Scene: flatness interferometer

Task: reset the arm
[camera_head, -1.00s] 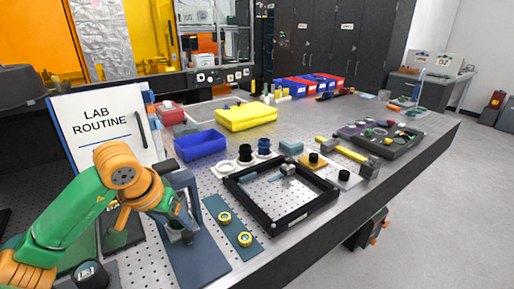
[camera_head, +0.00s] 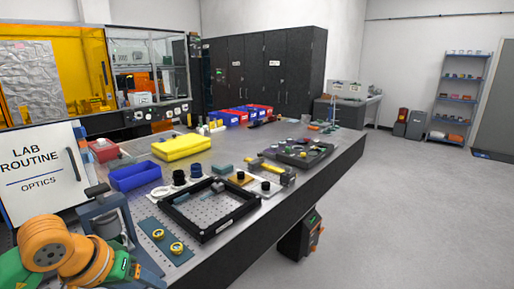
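My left arm (camera_head: 88,262), green and orange, reaches in at the lower left corner. Its gripper fingers do not show. The arm covers part of a grey stand (camera_head: 116,205) that holds a dark cylinder on a blue-grey base. My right arm and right gripper are not in view.
The perforated metal bench carries a black square frame (camera_head: 205,233), a blue plate with two yellow-ringed parts (camera_head: 177,248), a blue bin (camera_head: 135,176), a yellow case (camera_head: 182,147) and a dark tray (camera_head: 303,154). A white sign board (camera_head: 40,172) stands at left. The floor (camera_head: 420,220) at right is clear.

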